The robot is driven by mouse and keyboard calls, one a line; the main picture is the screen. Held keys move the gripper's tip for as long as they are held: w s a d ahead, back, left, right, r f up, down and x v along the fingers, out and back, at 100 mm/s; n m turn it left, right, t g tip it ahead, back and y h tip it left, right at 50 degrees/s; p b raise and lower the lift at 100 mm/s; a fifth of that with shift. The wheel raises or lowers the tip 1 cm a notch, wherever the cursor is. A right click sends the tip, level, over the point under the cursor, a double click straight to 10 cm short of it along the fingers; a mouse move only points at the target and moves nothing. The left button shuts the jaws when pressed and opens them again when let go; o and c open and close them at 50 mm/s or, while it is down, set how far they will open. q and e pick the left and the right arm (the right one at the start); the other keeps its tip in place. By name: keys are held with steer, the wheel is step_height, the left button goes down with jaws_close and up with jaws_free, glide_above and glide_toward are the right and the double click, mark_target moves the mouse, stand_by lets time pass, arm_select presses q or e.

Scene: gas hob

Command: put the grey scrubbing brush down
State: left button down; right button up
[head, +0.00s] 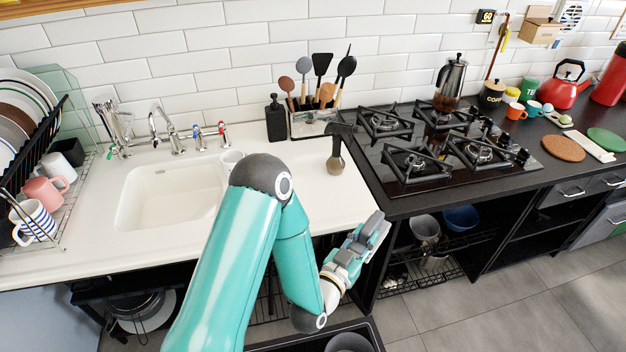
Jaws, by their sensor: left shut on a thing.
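My left gripper (364,244) is in front of the counter's front edge, to the right of my teal forearm and below the hob's left end. It is shut on the grey scrubbing brush (376,228). Brush and fingers are both grey and overlap here, so the brush's outline and the exact grip are hard to make out. The brush is held up in the air, apart from the white worktop (300,208). My right gripper is not in view.
A dark-topped utensil with a brownish round base (336,160) stands on the worktop. The sink (172,195) is left, the gas hob (440,150) right. A utensil holder (312,122) and black soap bottle (276,120) stand behind. The worktop's front right is clear.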

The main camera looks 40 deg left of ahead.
arm_select(q)
steer(key=shift+w+r, duration=0.15)
steer(key=shift+w, duration=0.1)
steer(key=w+a+r+n+g+y+b, duration=0.1)
steer(key=w+a+r+n+y+b, duration=0.2)
steer(key=a+r, duration=0.65)
steer(key=w+a+r+n+g+y+b, duration=0.1)
steer(key=a+r+n+y+b, duration=0.3)
steer(key=a+r, duration=0.5)
steer(key=shift+m+y, duration=0.5)
steer(key=shift+m, duration=0.2)
steer(key=shift+s+d+f+b, duration=0.1)
steer(key=shift+d+f, duration=0.1)
steer(key=shift+f, duration=2.95)
steer(key=shift+s+d+f+b, duration=0.1)
steer(key=shift+d+f, duration=0.1)
steer(key=shift+f, duration=2.9)
steer(key=shift+d+f+b, duration=0.1)
steer(key=shift+d+f, duration=0.1)
steer(key=shift+f, duration=2.95)
steer(key=shift+f+b, duration=0.2)
steer(key=shift+b, duration=0.1)
steer(key=c, duration=0.9)
jaws_free()
steer(key=shift+c, duration=0.2)
